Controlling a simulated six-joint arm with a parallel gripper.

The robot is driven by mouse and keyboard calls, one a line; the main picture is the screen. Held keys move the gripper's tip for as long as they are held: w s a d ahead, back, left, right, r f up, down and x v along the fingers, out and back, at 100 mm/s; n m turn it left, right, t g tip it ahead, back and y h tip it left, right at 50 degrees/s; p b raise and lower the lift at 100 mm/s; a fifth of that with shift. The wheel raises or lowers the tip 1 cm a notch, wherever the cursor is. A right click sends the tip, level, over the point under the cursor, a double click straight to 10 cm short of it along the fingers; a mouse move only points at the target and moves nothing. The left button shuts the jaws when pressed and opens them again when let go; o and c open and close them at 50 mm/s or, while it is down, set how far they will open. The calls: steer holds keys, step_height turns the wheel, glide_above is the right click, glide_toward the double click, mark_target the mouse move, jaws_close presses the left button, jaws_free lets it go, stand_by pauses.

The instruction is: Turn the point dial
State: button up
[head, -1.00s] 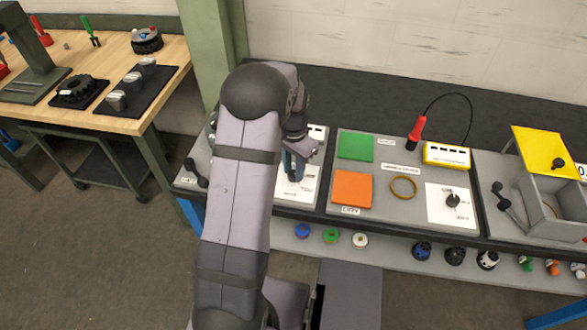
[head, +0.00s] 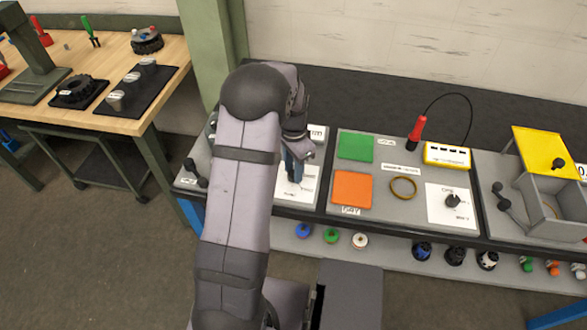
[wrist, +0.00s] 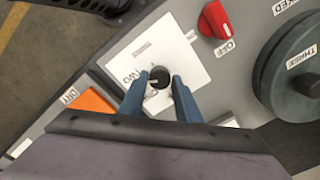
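A round black dial (wrist: 159,77) with a pale pointer mark stands on a white plate (wrist: 185,45) in the wrist view. The label TWO is readable to its left. My gripper (wrist: 160,88) has its two blue fingers on either side of the dial, close to its edge. I cannot tell whether both fingers touch it. In the head view my gripper (head: 293,172) is low over the same white plate (head: 309,185), and my arm and fingers hide most of the dial.
A red switch (wrist: 214,19) marked OFF and a large grey wheel (wrist: 297,75) lie right of the plate. An orange square (wrist: 88,101) is at its left. Further right on the bench are a green square (head: 355,146), a brass ring (head: 403,187), and another black knob (head: 452,200).

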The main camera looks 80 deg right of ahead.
steer(key=shift+o, duration=1.2)
steer(key=shift+r, duration=0.1)
steer(key=shift+r+b, duration=1.1)
steer(key=shift+r, duration=2.5)
